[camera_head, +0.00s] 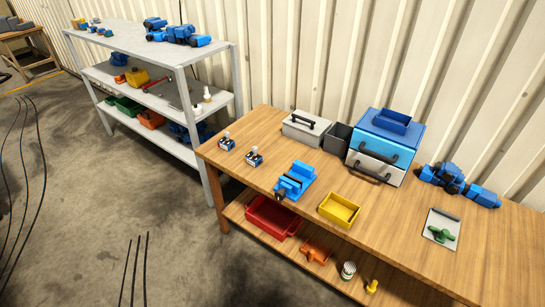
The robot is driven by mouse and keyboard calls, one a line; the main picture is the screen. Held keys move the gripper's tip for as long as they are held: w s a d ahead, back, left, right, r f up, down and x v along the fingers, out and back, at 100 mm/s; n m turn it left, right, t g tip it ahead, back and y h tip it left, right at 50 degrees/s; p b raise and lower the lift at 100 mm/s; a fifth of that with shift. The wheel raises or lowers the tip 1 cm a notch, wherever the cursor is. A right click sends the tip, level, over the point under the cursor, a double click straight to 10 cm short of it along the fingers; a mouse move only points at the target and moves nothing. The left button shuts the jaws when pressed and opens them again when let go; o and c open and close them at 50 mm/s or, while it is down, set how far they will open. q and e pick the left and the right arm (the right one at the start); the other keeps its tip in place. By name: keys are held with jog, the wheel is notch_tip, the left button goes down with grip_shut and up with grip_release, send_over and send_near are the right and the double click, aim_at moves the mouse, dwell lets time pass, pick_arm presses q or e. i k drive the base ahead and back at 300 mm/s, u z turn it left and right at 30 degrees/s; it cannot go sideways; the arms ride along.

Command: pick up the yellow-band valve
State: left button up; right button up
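Two small valve-like parts, blue and white with dark tops, stand on the left end of the wooden workbench (330,185): one farther left (226,142) and one nearer (253,157). Each shows a bit of red, but they are too small for me to make out a yellow band on either. I cannot tell which one is the yellow-band valve. Neither of my grippers is in view.
A blue vise (294,181), yellow bin (339,210), grey toolbox (306,128), blue toolbox (385,147) and blue pump-like machine (457,184) stand on the bench. A green part lies on a pale sheet (429,234). A grey shelf rack (150,52) stands left; floor before the bench is open.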

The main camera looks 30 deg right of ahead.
aim_at(255, 161)
jog(key=z, duration=0.6)
jog(key=i, duration=1.4)
jog(key=u, duration=0.35)
